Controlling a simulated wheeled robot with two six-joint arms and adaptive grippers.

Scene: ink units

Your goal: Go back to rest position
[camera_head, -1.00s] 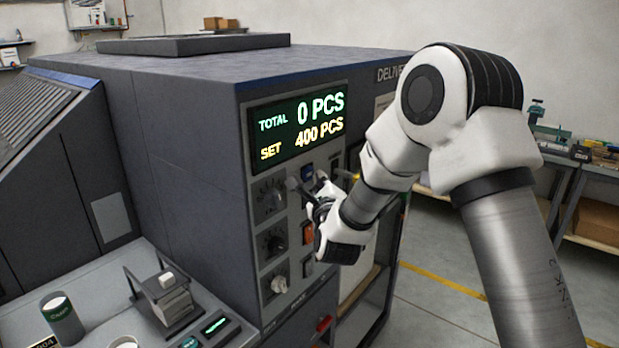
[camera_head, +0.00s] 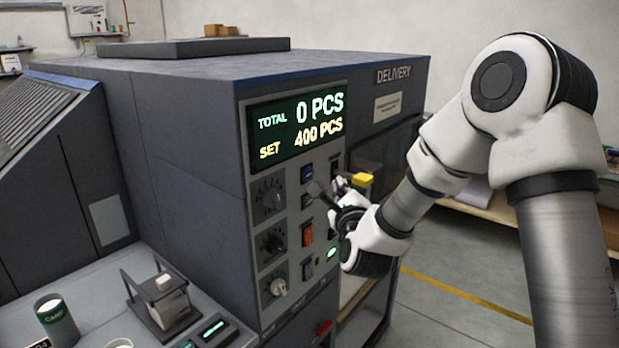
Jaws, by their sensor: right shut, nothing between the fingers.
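My right arm comes in from the right, and its gripper (camera_head: 322,190) is shut and empty in front of the control panel (camera_head: 285,200). Its fingers point left toward the panel's switches, and I cannot tell how far they are from the surface. The gripper and wrist hide part of the panel's right column. The display (camera_head: 296,127) above reads TOTAL 0 PCS and SET 400 PCS. My left gripper is not in view.
The dark grey machine (camera_head: 190,130) fills the middle, with a DELIVERY sign at its right end. A yellow part (camera_head: 361,180) sits beside my wrist. The floor at right is open.

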